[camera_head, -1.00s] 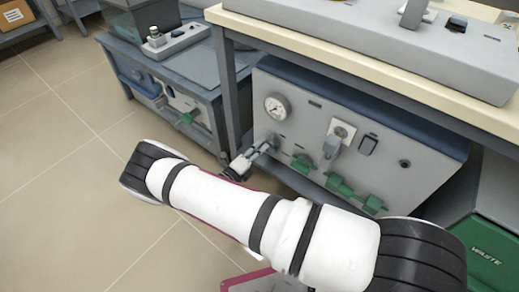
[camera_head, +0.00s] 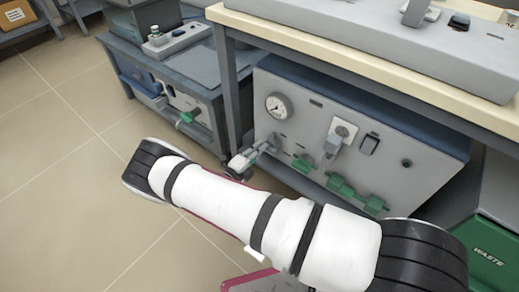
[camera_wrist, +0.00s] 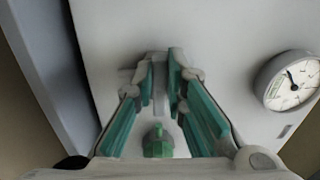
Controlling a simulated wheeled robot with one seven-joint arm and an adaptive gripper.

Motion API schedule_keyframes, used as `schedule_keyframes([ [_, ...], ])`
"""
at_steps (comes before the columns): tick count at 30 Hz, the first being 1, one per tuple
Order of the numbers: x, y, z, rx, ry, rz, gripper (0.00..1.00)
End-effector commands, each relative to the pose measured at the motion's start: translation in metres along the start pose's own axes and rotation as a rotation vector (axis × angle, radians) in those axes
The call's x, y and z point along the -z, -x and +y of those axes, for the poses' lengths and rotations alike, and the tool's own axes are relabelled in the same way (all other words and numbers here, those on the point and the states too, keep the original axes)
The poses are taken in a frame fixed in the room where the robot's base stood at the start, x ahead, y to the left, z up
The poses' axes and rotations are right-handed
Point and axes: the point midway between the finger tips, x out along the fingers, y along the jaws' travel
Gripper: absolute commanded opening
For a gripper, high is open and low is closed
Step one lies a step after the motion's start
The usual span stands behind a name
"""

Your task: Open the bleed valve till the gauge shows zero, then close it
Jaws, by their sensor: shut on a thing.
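My gripper (camera_head: 262,146) reaches the lower left of the grey panel, under the pressure gauge (camera_head: 278,106). In the wrist view my gripper (camera_wrist: 161,72) has its teal-padded fingers converging on a small grey part, the bleed valve's handle (camera_wrist: 159,92), and is shut on it. The fingers hide most of the valve. A small green part (camera_wrist: 157,141) shows between the fingers; I cannot tell what it belongs to. The white round gauge (camera_wrist: 291,80) is at the right of the wrist view. Its dark needle points toward the upper left; the exact reading is too small to tell.
Several green valve handles (camera_head: 340,185) stick out along the panel right of my gripper. A grey lever (camera_head: 336,140) sits above them. The bench top (camera_head: 380,62) overhangs the panel, with a bench leg (camera_head: 229,85) at its left. A green waste bin (camera_head: 490,250) stands lower right.

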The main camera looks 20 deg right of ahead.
Motion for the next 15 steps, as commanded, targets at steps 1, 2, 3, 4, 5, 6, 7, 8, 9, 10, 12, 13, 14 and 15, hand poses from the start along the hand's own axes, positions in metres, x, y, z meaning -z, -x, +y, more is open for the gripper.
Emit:
schedule_keyframes([
  [1,-0.0008,0.0014,0.0015,-0.004,0.002,-0.003,0.0],
  [2,-0.0008,0.0015,0.0015,-0.004,0.001,-0.003,0.0],
  [3,-0.0008,0.0015,0.0015,-0.004,0.001,-0.003,0.15],
  [4,-0.0008,0.0015,0.0015,-0.004,0.001,-0.003,0.21],
  [5,-0.0008,0.0014,0.0015,-0.004,0.001,-0.003,0.28],
  [6,-0.0007,0.0012,0.0014,-0.004,0.001,-0.003,0.33],
  [7,-0.0006,0.0011,0.0013,-0.003,0.001,-0.003,0.33],
  [8,-0.0006,0.001,0.0012,-0.003,0.001,-0.003,0.33],
  [9,-0.0005,0.0009,0.001,-0.003,0.001,-0.002,0.33],
  [10,-0.0004,0.0008,0.0009,-0.002,0.001,-0.002,0.33],
  [12,-0.0003,0.0006,0.0008,-0.002,0.0,-0.002,0.33],
  [13,-0.0003,0.0006,0.0007,-0.002,0.0,-0.002,0.33],
  [14,-0.0003,0.0007,0.0007,-0.002,0.0,-0.001,0.33],
  [15,-0.0003,0.0014,0.0006,-0.002,0.0,-0.002,0.33],
])
